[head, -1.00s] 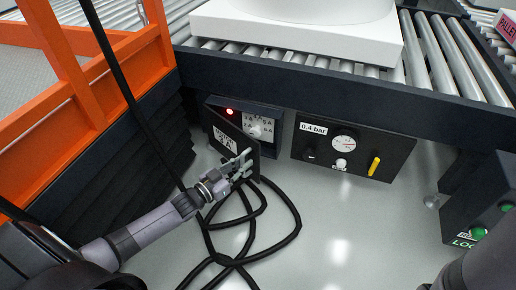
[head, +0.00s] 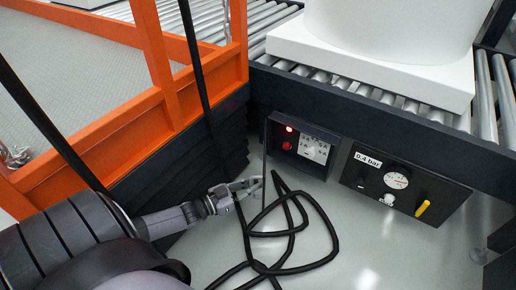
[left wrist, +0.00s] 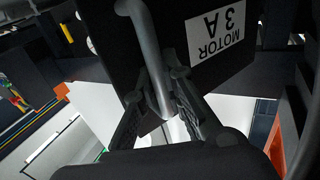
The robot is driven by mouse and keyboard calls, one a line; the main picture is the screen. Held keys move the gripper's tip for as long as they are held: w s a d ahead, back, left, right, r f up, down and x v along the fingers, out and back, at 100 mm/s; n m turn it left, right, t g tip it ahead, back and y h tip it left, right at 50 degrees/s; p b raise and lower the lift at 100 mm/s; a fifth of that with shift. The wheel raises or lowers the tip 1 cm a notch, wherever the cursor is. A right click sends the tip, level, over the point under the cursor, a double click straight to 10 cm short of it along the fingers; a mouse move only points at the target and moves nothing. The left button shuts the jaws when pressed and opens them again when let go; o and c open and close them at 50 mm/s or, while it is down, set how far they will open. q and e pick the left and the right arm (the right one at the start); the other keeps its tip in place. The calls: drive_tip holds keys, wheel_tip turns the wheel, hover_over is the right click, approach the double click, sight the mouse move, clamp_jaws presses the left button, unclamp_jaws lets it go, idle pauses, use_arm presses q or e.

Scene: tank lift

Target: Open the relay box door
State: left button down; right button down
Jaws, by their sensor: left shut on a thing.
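The relay box (head: 279,157) is a dark box under the conveyor's edge. Its inside shows a lit red lamp, a red button below it and a white panel (head: 314,149). The door (head: 265,160) stands open at the box's left side, seen nearly edge-on. In the left wrist view the dark door (left wrist: 178,18) carries a white "MOTOR 3 A" label (left wrist: 221,29) and a grey bar handle (left wrist: 148,58). My left gripper (head: 256,187) is shut on the handle, its fingers on either side of the bar. My right gripper is not in view.
A gauge panel (head: 363,181) with a yellow lever (head: 422,208) sits right of the box. Black hose (head: 300,225) loops on the floor below. An orange-railed platform (head: 205,100) with dark bellows stands at left. A white tank (head: 385,30) rests on the rollers above.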

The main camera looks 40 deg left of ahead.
use_arm(q)
drive_tip(key=shift+s+d+f, duration=0.1)
drive_tip(key=shift+s, duration=0.1)
drive_tip(key=c, duration=2)
unclamp_jaws()
drive_tip(key=shift+o, duration=0.4)
